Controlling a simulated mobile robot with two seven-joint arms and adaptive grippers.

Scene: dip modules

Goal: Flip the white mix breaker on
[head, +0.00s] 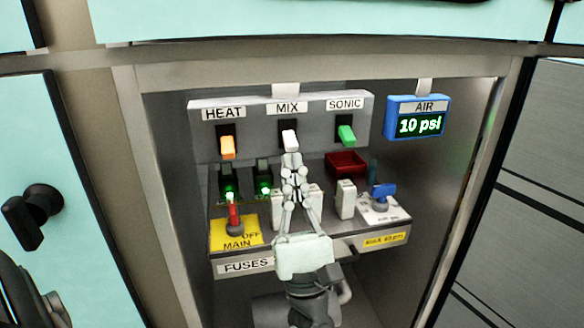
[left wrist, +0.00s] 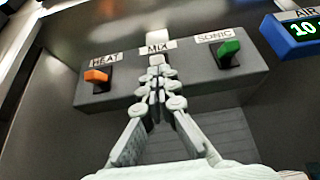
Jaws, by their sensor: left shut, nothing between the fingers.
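The white MIX breaker (head: 289,138) is the middle lever of three on the grey upper panel, under the MIX label (head: 287,107). My left gripper (head: 291,161) is shut and empty, reaching up with its fingertips at or just below this lever. In the left wrist view the fingertips (left wrist: 157,74) overlap the lever (left wrist: 156,59), so I cannot tell whether they touch it. The lever's lower part is partly hidden, and its up or down position is unclear. My right gripper is not in view.
The orange HEAT breaker (head: 228,147) and green SONIC breaker (head: 347,135) flank it. Below stand a red MAIN switch (head: 233,213), white fuses (head: 346,198), a dark red tray (head: 346,163) and a blue valve handle (head: 383,191). A blue AIR display (head: 418,118) hangs right. Cabinet walls enclose the sides.

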